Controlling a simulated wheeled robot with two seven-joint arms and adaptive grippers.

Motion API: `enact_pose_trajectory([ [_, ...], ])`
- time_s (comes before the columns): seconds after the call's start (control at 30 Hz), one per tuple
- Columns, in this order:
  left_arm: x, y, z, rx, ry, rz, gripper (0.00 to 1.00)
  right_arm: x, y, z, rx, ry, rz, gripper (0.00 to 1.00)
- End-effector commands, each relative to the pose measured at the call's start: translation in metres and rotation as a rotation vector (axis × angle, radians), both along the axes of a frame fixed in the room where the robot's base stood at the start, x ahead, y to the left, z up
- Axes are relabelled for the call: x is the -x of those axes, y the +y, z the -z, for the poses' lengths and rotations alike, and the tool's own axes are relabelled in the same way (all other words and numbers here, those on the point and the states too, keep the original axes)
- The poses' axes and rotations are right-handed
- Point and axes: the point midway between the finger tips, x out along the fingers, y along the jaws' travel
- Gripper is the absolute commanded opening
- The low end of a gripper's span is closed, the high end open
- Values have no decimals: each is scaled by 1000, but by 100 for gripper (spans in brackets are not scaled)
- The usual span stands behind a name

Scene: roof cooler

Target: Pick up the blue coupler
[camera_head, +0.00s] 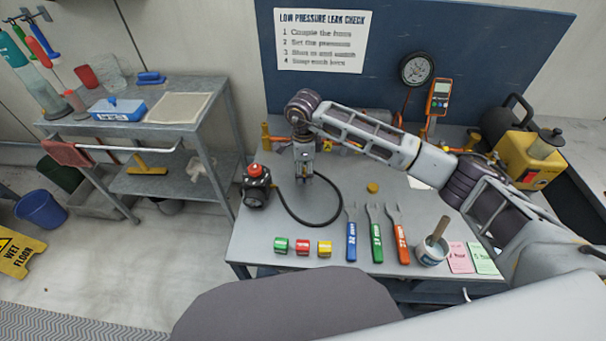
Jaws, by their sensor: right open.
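I cannot make out a blue coupler on the grey workbench (262,225). Three small coupler-like pieces stand in a row near its front left: a green one (281,244), a red one (302,247) and a yellow one (324,248). My right gripper (304,180) points down over the left half of the bench, behind this row and apart from it. It is open, with nothing seen between its fingers. My right arm hides part of the bench's back. My left gripper is out of view.
Blue (351,242), green (377,242) and orange (402,243) handled wrenches and a cup (431,252) are to the right. A cart (125,130) stands left.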

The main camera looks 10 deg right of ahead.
Motion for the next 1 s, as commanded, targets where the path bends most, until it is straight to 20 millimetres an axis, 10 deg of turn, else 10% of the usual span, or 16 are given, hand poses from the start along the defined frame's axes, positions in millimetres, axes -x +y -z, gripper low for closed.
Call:
enact_pose_trajectory([
  [0.6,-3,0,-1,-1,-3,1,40,0,0,10,0,-1,-1,59],
  [1.0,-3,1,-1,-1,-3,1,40,0,0,10,0,-1,0,9],
])
